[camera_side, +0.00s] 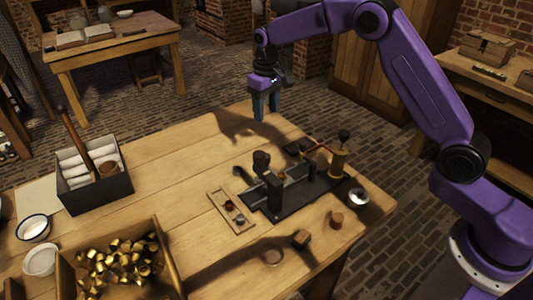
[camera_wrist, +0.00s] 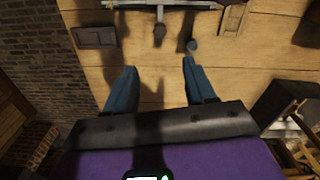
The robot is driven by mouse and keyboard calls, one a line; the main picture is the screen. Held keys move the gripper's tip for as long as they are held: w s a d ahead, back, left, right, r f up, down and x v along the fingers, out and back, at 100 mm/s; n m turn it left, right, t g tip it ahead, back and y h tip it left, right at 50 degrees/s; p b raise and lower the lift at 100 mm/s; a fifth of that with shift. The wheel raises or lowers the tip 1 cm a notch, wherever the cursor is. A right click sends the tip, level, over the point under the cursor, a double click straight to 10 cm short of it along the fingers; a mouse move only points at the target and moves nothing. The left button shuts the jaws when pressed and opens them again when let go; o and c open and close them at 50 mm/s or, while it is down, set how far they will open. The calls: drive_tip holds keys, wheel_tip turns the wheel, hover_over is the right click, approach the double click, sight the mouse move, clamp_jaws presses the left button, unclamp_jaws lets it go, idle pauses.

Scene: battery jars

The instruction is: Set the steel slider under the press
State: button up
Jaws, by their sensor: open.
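The press stands on a dark base plate (camera_side: 310,200) on the workbench in the side view. It has a dark upright head (camera_side: 263,180) at its left end and a brass cylinder (camera_side: 338,162) at its right rear. A greyish rail lies along the plate; I cannot tell whether it is the steel slider. In the wrist view, part of this metalwork (camera_wrist: 165,4) shows at the top edge, with a dark knob-like part (camera_wrist: 159,32) below it. My gripper (camera_side: 265,112) is open and empty above the bench's far edge, apart from the press. Its blue fingers (camera_wrist: 159,66) are spread in the wrist view.
A wooden holder (camera_side: 220,203) with small pieces lies left of the press. A small dark piece (camera_wrist: 192,45) and a flat dark block (camera_wrist: 95,37) lie nearby. A box of brass parts (camera_side: 165,262) and a black box (camera_side: 95,199) stand left. The bench's far middle is clear.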

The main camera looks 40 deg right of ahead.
wheel_tip(320, 180, down, 17)
drive_tip(key=shift+r, duration=0.15)
idle(0.4)
